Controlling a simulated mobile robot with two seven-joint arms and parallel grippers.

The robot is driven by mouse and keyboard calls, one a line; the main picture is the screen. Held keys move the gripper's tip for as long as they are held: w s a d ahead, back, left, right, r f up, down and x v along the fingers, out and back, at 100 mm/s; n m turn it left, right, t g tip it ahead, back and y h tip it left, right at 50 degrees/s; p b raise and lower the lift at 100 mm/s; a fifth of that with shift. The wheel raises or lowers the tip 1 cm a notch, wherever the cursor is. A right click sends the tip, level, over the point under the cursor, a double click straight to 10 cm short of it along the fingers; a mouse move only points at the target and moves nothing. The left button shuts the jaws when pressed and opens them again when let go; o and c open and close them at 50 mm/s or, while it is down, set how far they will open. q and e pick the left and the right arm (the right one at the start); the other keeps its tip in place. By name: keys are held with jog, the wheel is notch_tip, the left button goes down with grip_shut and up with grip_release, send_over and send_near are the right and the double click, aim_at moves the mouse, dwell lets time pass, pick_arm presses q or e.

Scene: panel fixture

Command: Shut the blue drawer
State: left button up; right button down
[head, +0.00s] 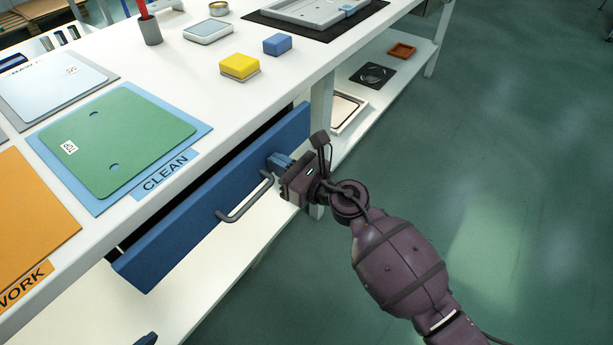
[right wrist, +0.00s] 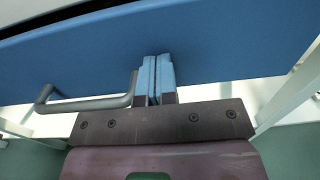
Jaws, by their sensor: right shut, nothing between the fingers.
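The blue drawer (head: 215,200) sits under the white worktop, with its front standing out from the table edge and a dark gap behind its top. Its grey bar handle (head: 246,198) also shows in the right wrist view (right wrist: 88,103). My right gripper (head: 279,162) is shut and empty, its blue fingers pressed together. The fingertips point at the drawer front just right of the handle, at or very near its surface. In the right wrist view, the fingers (right wrist: 156,78) overlap the blue front (right wrist: 220,45); whether they touch it is unclear. My left gripper is not seen.
The white worktop (head: 190,85) holds a green panel (head: 118,140) on a blue CLEAN mat, a yellow block (head: 239,66) and a blue block (head: 277,44). A lower shelf (head: 225,255) runs beneath the drawer. The green floor (head: 500,150) at right is clear.

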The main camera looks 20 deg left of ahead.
jog(key=x, duration=0.3)
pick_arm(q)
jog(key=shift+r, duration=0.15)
pick_arm(e)
jog(key=shift+r, duration=0.35)
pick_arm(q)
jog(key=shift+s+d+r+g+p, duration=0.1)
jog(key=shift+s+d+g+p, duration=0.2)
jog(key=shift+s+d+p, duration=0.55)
pick_arm(e)
jog(key=v, duration=1.4)
jog(key=shift+f, duration=0.3)
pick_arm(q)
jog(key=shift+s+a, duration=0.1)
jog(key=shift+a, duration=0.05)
pick_arm(e)
jog(key=shift+d, duration=0.1)
